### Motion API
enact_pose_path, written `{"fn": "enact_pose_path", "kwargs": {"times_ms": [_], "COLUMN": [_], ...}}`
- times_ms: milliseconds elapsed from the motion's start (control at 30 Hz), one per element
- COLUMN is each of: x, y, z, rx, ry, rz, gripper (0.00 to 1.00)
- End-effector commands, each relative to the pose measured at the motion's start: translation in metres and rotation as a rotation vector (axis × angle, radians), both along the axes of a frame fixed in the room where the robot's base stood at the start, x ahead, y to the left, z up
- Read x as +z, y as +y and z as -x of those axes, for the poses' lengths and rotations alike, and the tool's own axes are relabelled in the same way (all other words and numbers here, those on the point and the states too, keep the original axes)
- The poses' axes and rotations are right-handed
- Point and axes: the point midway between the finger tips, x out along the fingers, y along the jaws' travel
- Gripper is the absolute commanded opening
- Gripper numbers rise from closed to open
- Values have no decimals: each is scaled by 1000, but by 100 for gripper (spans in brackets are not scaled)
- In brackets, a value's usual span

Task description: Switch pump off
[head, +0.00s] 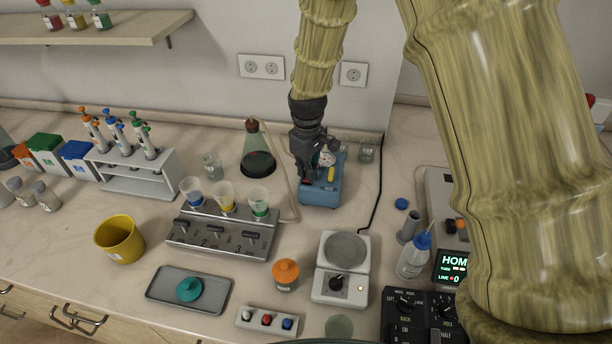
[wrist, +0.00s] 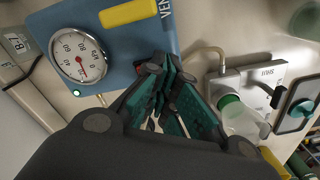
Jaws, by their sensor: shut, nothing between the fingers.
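The pump (head: 318,191) is a blue box at the back of the bench, below the wall sockets. In the wrist view the pump (wrist: 125,45) shows a round white gauge (wrist: 79,56) with a red needle, a yellow bar (wrist: 128,12) and a small lit green lamp (wrist: 76,93). My gripper (head: 305,176) is shut and empty, over the left part of the pump. Its fingertips (wrist: 164,68) point at the blue panel, where a bit of red shows beside them. The fingers hide most of that spot; I cannot tell whether they touch it or how a switch there is set.
A flask with a dark red stopper (head: 258,160) and tubing stand left of the pump. A manifold with cups (head: 222,236) and a balance (head: 342,268) stand in front. A black cable (head: 376,195) runs right of the pump.

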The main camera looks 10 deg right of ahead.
Motion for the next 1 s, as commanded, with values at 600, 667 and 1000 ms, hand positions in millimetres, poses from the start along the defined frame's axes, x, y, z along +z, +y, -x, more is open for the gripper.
{"fn": "enact_pose_path", "kwargs": {"times_ms": [600, 667, 1000], "x": [11, 14, 35], "y": [0, 0, 0], "z": [0, 0, 0], "rx": [1, 1, 0], "ry": [1, 1, 0], "rz": [1, 1, 0], "gripper": [0, 0, 0]}}
